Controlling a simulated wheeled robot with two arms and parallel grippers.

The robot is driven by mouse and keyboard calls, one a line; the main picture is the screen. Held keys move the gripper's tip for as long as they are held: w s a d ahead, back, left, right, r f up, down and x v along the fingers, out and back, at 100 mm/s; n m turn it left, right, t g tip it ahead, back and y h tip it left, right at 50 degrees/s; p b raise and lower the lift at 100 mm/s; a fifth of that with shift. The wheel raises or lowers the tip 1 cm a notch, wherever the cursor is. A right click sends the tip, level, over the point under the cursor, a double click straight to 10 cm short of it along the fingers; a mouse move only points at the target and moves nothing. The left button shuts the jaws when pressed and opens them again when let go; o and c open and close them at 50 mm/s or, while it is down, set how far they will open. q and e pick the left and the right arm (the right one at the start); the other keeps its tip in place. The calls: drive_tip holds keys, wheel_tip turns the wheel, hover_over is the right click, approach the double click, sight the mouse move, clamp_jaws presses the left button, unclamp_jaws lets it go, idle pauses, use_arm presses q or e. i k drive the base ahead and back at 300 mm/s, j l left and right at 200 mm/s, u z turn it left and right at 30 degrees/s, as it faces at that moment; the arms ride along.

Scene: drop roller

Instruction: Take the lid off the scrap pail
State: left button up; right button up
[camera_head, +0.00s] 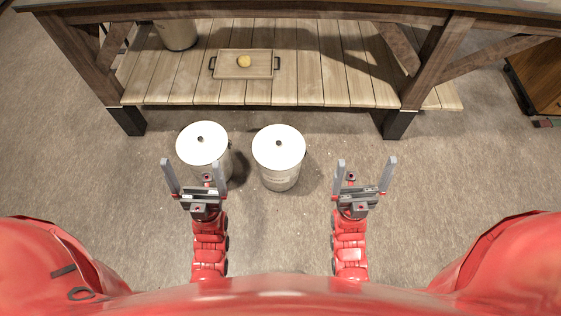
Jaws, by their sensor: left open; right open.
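Two pails stand side by side on the floor, and I cannot tell which is the scrap pail. The left pail (229,164) has a white round lid (203,147) with a small dark knob. The right pail (281,181) has a similar white lid (279,154) with a dark knob. Both lids sit on their pails. My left gripper (192,163) is open and empty, in front of the left pail and overlapping its lower part in the picture. My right gripper (365,163) is open and empty, to the right of the right pail and apart from it.
A wooden workbench with a low slatted shelf (310,70) stands behind the pails. A wooden cabinet (540,75) is at far right. The floor right of the pails is clear.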

sight(277, 146)
drive_tip(key=i+j, duration=0.4)
drive_tip(key=j, duration=0.15)
drive_tip(key=i+j+z, duration=0.1)
drive_tip(key=i+j, duration=0.3)
drive_tip(key=j, duration=0.1)
